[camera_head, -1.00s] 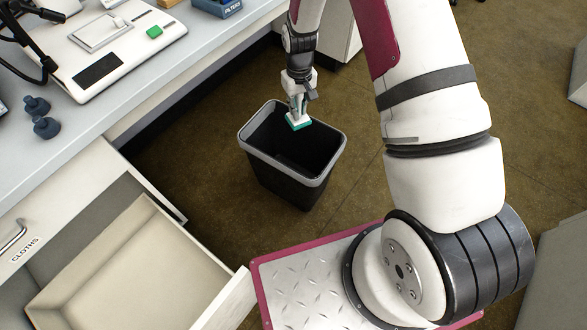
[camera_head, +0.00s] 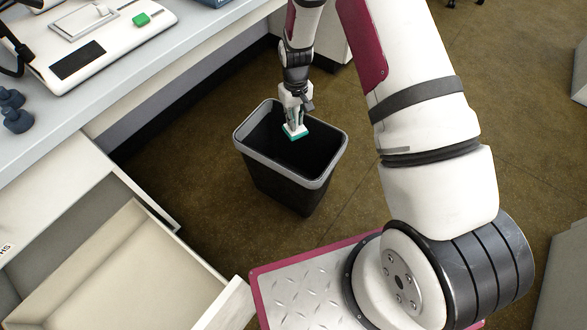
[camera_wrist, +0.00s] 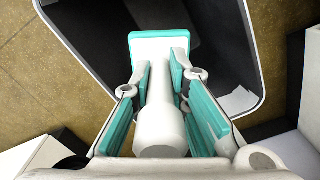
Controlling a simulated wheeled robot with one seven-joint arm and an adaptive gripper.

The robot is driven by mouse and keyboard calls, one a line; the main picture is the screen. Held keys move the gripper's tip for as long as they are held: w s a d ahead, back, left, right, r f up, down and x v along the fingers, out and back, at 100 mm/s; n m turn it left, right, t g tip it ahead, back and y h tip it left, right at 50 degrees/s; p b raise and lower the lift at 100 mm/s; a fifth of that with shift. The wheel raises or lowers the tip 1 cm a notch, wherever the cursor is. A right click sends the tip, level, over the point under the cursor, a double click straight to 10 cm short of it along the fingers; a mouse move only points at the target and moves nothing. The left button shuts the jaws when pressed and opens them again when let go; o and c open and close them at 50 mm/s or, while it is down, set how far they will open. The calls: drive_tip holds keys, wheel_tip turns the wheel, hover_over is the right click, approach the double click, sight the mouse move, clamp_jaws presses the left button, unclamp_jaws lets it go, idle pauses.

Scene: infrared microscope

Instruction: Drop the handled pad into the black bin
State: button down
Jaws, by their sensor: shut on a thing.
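The handled pad (camera_head: 295,133) has a white handle and a teal-edged pad at its lower end. My gripper (camera_head: 294,118) is shut on its handle and holds it over the mouth of the black bin (camera_head: 285,188). In the wrist view the pad (camera_wrist: 158,110) sits between the teal-lined fingers of my gripper (camera_wrist: 160,85), its flat end pointing into the dark opening. The bin's grey rim (camera_wrist: 252,70) runs around it in that view. The bin stands upright on the floor.
A bench (camera_head: 190,50) runs along the left, with a white instrument (camera_head: 100,40) on it. An open drawer (camera_head: 100,265) juts out at lower left, near the bin. The brown floor is clear right of the bin. A light piece (camera_wrist: 238,102) shows inside the bin.

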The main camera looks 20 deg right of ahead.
drive_tip(key=shift+f, duration=0.2)
drive_tip(key=c, duration=1.5)
unclamp_jaws()
drive_tip(key=shift+r, duration=0.1)
wheel_tip(320, 180, up, 12)
drive_tip(key=shift+f, duration=0.1)
